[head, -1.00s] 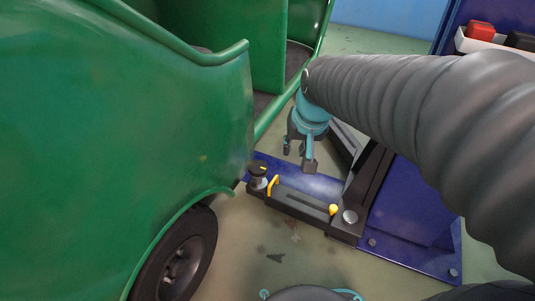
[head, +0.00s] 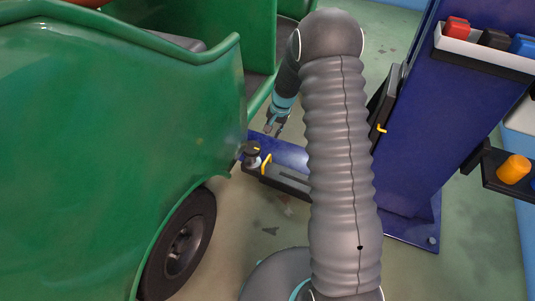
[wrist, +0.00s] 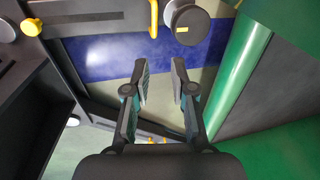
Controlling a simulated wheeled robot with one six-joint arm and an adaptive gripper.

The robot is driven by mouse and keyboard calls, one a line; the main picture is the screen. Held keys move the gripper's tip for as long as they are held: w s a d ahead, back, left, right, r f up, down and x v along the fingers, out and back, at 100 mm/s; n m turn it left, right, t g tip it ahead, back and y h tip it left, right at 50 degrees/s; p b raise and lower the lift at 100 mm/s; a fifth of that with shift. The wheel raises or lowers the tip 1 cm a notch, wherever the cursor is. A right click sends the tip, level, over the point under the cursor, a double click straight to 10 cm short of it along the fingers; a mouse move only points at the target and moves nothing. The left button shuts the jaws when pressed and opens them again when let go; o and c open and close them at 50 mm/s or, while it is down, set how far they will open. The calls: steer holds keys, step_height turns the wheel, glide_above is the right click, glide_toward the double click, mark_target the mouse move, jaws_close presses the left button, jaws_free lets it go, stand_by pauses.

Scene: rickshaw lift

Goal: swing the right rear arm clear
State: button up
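A black lift arm (head: 288,182) reaches from the blue post toward the green rickshaw (head: 110,130). Its round pad (head: 252,155) is at the edge of the green body, with a yellow handle (head: 266,163) beside it. My gripper (head: 273,128) is just beyond the handle, apart from it. In the wrist view my gripper (wrist: 159,70) is open with nothing between its fingers. There the yellow handle (wrist: 153,18), the pad (wrist: 187,24) and a yellow knob (wrist: 31,27) show at the top. My arm hides the lift arm's post end in the head view.
The blue post (head: 425,130) stands right of my arm, with a tool tray (head: 485,57) on it. A second black arm with a yellow handle (head: 382,129) is by the post. The rear wheel (head: 182,245) stands at lower left. A side shelf holds an orange cylinder (head: 513,169).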

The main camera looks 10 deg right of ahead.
glide_toward(267, 160)
steer(key=shift+m, duration=0.4)
steer(key=x, duration=0.8)
steer(key=shift+w+f+p, duration=0.2)
steer(key=shift+p, duration=0.1)
jaws_close()
